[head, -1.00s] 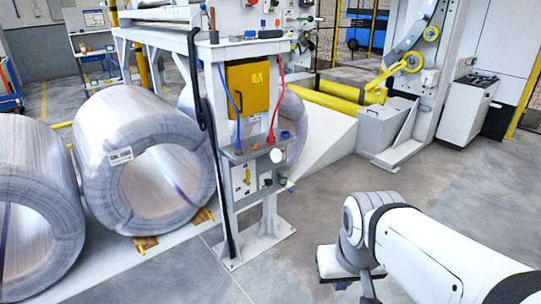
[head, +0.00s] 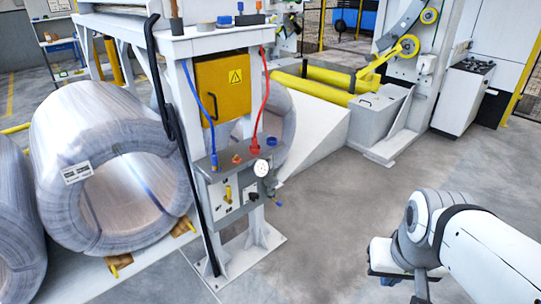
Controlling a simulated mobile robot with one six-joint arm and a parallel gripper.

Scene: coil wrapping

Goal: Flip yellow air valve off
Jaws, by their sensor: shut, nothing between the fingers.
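The yellow air valve handle (head: 228,193) is small and stands roughly upright on the grey valve panel (head: 216,176) of the white post, left of centre in the head view. A round white gauge (head: 261,168) sits to its right. My gripper (head: 420,291) is at the lower right, partly cut off by the bottom edge. It is shut and empty, well to the right of the panel and apart from it.
Big wrapped wire coils (head: 108,170) lie left of the post. A yellow box (head: 221,88) and blue and red hoses are above the panel. Grey floor (head: 335,215) is clear between the post and my arm. A machine with yellow rollers (head: 312,88) stands behind.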

